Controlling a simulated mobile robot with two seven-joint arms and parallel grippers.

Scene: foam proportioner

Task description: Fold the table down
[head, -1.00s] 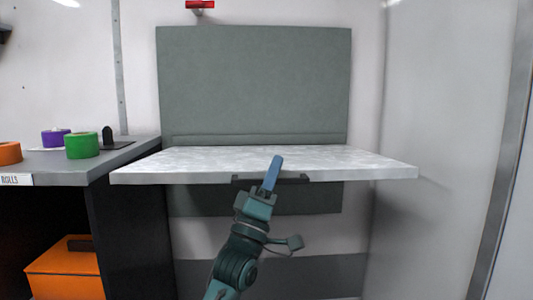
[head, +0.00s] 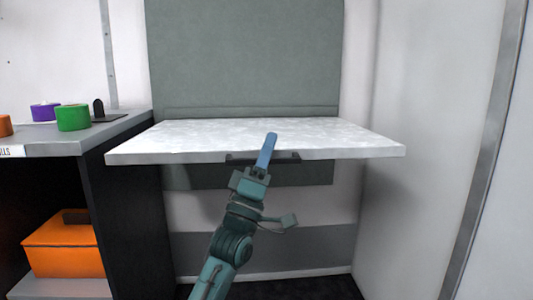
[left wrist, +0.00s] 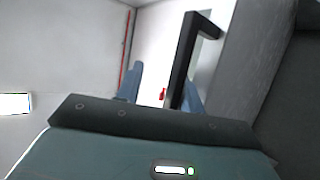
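The table (head: 180,140) is a light speckled slab standing out level from the wall, folded up. A black bar handle (head: 290,157) is fixed at its front edge. My left gripper (head: 266,150) is at this handle, its blue fingers pointing up and away. In the left wrist view its fingers (left wrist: 163,88) stand apart, with the black handle (left wrist: 183,65) between them, closer to the right finger. The gripper looks open around the handle; contact cannot be told. My right gripper is not in view.
A grey-green panel (head: 245,60) stands on the wall behind the table. At left a shelf unit (head: 70,143) holds green (head: 73,117) and purple (head: 45,112) tape rolls, with an orange box (head: 60,247) below. The space beneath the table looks clear.

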